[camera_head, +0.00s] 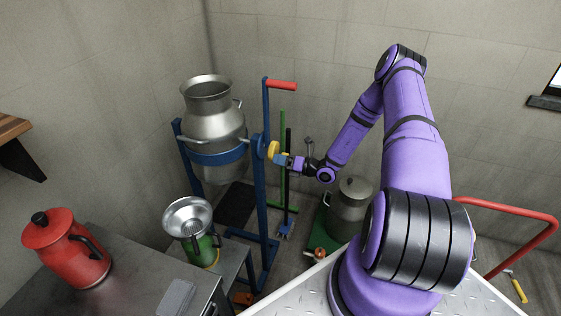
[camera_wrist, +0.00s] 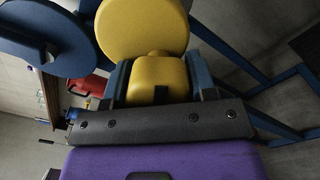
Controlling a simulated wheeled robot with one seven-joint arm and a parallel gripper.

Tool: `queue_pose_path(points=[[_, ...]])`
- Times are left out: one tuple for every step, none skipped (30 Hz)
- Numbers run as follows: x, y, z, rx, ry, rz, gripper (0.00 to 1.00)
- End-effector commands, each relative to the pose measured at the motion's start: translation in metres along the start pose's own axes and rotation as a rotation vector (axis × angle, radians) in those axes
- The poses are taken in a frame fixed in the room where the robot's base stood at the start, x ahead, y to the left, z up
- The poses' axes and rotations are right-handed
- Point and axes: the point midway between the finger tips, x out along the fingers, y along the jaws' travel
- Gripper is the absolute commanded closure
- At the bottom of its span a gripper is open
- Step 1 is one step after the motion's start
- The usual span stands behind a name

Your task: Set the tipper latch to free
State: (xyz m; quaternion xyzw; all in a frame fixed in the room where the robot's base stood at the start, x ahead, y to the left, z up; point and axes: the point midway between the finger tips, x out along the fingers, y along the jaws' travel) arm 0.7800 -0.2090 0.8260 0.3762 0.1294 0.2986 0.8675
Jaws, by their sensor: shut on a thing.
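The tipper is a blue frame (camera_head: 262,205) that carries a large steel milk can (camera_head: 213,115) upright in a blue band. A yellow latch knob (camera_head: 272,149) sits on the frame's right side beside a blue round plate (camera_head: 258,146). My gripper (camera_head: 284,160) reaches it from the right and is shut on the yellow latch. In the wrist view the yellow latch (camera_wrist: 145,28) has a round disc and a block-like grip, with my fingers on both sides of the block. The blue disc (camera_wrist: 45,38) lies to its left. No latch marking is readable.
A red handle (camera_head: 282,85) tops the frame. A steel strainer (camera_head: 188,217) and a red jug (camera_head: 68,248) stand on the left. A red rail (camera_head: 515,212) is at right.

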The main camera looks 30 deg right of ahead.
Motion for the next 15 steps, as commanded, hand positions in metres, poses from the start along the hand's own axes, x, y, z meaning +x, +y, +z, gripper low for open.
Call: queue_pose_path(points=[[-0.001,-0.0007,-0.0001,0.003,0.0,-0.002,0.72],[-0.001,-0.0007,-0.0001,0.003,0.0,-0.002,0.72],[-0.001,-0.0007,-0.0001,0.004,0.0,-0.002,0.72],[-0.001,-0.0007,-0.0001,0.004,0.0,-0.002,0.72],[-0.001,-0.0008,-0.0001,0.004,0.0,-0.002,0.72],[-0.001,-0.0008,-0.0001,0.004,0.0,-0.002,0.72],[-0.001,-0.0008,-0.0001,0.004,0.0,-0.003,0.72],[-0.001,-0.0008,-0.0001,0.003,0.0,-0.003,0.72],[-0.0011,-0.0008,-0.0001,0.003,0.0,-0.003,0.72],[-0.0011,-0.0008,0.0,0.003,0.0,-0.003,0.72],[-0.0011,-0.0008,0.0,0.003,0.0,-0.003,0.72],[-0.0011,-0.0008,-0.0001,0.003,0.0,-0.003,0.39],[-0.0011,-0.0008,-0.0001,0.003,0.0,-0.003,0.33],[-0.001,-0.0008,-0.0001,0.003,0.0,-0.002,0.26],[-0.0009,-0.0007,0.0,0.003,0.0,-0.002,0.23]])
